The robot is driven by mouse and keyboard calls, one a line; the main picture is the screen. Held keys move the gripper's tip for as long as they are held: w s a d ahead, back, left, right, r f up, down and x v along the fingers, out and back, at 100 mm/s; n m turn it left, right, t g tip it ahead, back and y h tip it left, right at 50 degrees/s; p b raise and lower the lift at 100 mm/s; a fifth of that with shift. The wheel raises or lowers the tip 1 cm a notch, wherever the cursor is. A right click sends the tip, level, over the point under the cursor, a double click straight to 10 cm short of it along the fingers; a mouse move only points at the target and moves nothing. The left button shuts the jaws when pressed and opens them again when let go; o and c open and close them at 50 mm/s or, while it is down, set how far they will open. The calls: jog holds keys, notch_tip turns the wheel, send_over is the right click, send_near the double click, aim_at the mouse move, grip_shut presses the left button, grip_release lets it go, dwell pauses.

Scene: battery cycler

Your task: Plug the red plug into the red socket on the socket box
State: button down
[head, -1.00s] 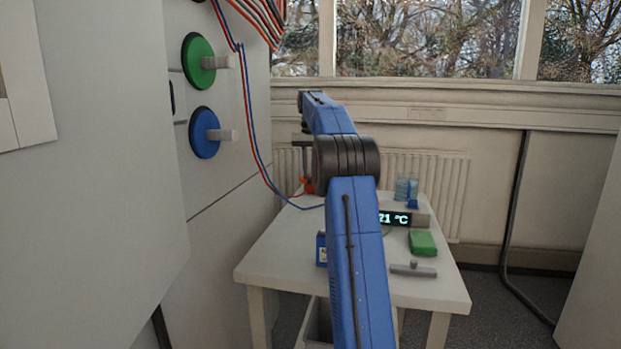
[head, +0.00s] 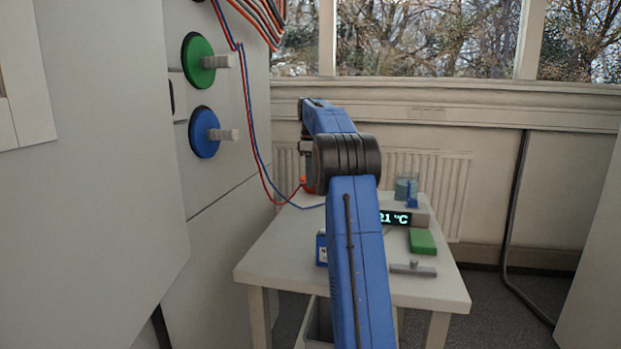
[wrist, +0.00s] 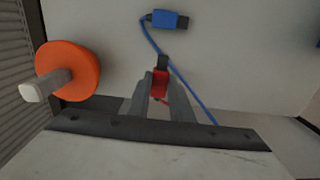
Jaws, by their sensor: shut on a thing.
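My gripper (wrist: 160,100) is shut on the red plug (wrist: 159,90) in the wrist view. The plug shows red between the fingers with a dark end beyond the fingertips. In the head view the red cable runs down from the cabinet to my gripper (head: 306,165), which is small and partly hidden by my arm. I cannot make out the red socket or surely tell the socket box in either view.
A blue plug (wrist: 165,19) with a blue cable lies on the white table (head: 270,262). An orange disc with a pale handle (wrist: 82,67) stands left of my gripper. A temperature display (head: 395,218), a green block (head: 422,242) and a small blue box (head: 321,248) are on the table.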

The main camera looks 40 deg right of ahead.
jog(key=n, duration=0.2)
jog(key=f+n, duration=0.1)
jog(key=n, duration=0.2)
jog(key=shift+n, duration=0.3)
jog(key=n, duration=0.3)
jog(key=f+n, duration=0.1)
jog(key=n, duration=0.2)
jog(key=shift+f, duration=2.35)
jog(key=c, duration=1.5)
grip_release()
jog(key=shift+r, duration=0.1)
jog(key=shift+r, duration=8.6)
